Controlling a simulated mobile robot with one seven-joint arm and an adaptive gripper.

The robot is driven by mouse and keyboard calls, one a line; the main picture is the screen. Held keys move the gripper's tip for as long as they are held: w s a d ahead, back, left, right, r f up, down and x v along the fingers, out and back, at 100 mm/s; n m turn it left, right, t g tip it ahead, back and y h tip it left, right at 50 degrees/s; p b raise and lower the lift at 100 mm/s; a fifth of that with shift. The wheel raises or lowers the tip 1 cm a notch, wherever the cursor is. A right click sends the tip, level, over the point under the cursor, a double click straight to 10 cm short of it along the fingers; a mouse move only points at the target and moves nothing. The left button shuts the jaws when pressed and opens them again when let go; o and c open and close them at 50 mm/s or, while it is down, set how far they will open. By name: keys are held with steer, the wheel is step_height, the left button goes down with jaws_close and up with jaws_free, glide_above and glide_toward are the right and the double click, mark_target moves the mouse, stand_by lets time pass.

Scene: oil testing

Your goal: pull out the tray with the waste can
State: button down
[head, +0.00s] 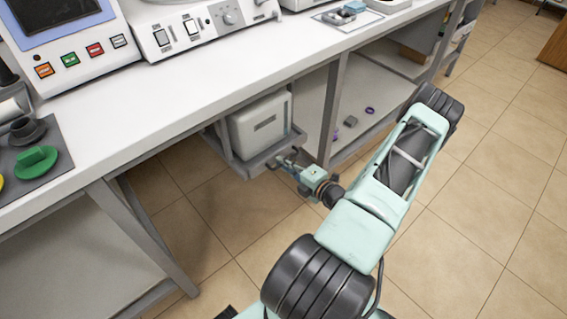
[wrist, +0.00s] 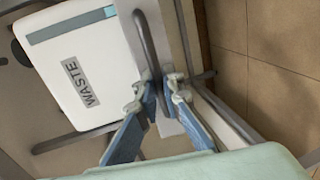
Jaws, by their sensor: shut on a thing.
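The white waste can (head: 258,128) stands upright on the grey tray (head: 250,168) under the bench in the head view. In the wrist view the can (wrist: 75,70) shows its WASTE label. The tray's grey front edge and bar (wrist: 147,42) run beside the can there. My gripper (head: 283,162) is at the tray's front edge, low beside the can. In the wrist view my gripper's blue fingers (wrist: 158,92) are shut on the tray's front bar. The exact contact is partly hidden by the fingertips.
The white bench (head: 190,95) overhangs the can and carries instruments. A grey upright leg (head: 332,110) stands just right of the tray, with a lower shelf (head: 375,90) holding small items beyond. Tiled floor (head: 480,210) is open at the right.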

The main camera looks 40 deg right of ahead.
steer(key=f+v, duration=0.2)
steer(key=v, duration=1)
steer(key=s+f+v, duration=0.1)
steer(key=f+v, duration=0.2)
steer(key=v, duration=1)
steer(key=shift+d, duration=0.15)
steer(key=shift+s, duration=0.1)
steer(key=c, duration=2.4)
jaws_free()
steer(key=shift+s, duration=0.1)
steer(key=v, duration=1.2)
steer(key=shift+d, duration=0.15)
